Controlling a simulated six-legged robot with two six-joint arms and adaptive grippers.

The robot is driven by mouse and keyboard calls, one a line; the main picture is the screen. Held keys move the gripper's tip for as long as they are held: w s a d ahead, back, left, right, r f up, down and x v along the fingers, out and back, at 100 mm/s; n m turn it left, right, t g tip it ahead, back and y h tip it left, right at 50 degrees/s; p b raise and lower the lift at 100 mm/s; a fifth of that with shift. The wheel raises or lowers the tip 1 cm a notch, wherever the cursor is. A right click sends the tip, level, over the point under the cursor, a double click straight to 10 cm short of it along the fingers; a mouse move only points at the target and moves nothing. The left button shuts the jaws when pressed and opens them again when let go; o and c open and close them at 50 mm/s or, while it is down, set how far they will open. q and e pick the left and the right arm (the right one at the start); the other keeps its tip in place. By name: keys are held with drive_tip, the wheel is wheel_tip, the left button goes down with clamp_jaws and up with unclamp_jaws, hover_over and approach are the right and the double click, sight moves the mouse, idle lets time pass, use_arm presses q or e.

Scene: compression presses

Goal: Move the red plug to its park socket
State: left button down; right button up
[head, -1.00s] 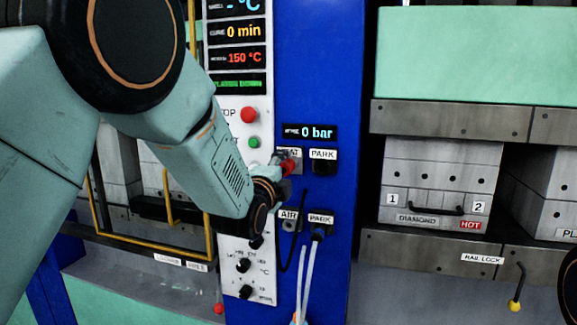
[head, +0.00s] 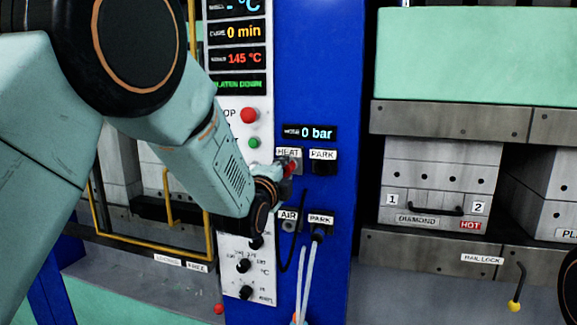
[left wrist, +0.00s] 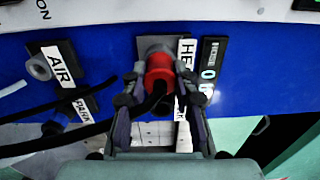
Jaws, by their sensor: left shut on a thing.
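The red plug (head: 290,171) is at the HEAT socket on the blue panel, half hidden by my left gripper (head: 284,167). In the left wrist view the red plug (left wrist: 158,70) sits between the two fingers of my left gripper (left wrist: 160,92), which is shut on it. Its grey front end is against the grey HEAT socket plate (left wrist: 180,45); I cannot tell whether it is seated. A black cable trails from it. The upper PARK socket (head: 324,168), just right of HEAT, looks dark and empty. My right gripper is not in view.
A white control panel (head: 240,135) with a red button (head: 249,115) stands left. A press with a boxed mould (head: 437,165) stands right.

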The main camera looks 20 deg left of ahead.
use_arm(q)
drive_tip(key=shift+s, duration=0.2)
idle(0.3)
drive_tip(key=shift+s+r, duration=0.1)
drive_tip(key=shift+s, duration=0.6)
drive_tip(key=shift+s, duration=0.1)
drive_tip(key=shift+s, duration=0.55)
drive_tip(key=shift+w, duration=0.2)
